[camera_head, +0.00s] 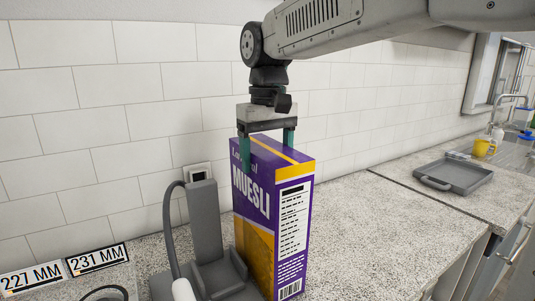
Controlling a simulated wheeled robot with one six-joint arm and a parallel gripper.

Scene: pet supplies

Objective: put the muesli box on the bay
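The muesli box (254,195) is purple and yellow, upright, with a white panel on its right side. My gripper (267,150) is above it, pointing down, with teal fingers on opposite faces of its top edge. The fingers look snug against it; the far finger's tip is hidden behind the box. The box's lowest part meets the bottom of the picture, so I cannot tell whether it touches the counter. A grey stand (206,225) with an upright back and low tray is just left of the box. Nothing in view is labelled as the bay.
Signs reading 227 MM (32,279) and 231 MM (97,259) lie at the left. A dark curved cable or hose (168,222) is beside the stand. A grey tray (453,176) and a yellow mug (484,147) are farther right. The speckled counter (370,230) between is clear.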

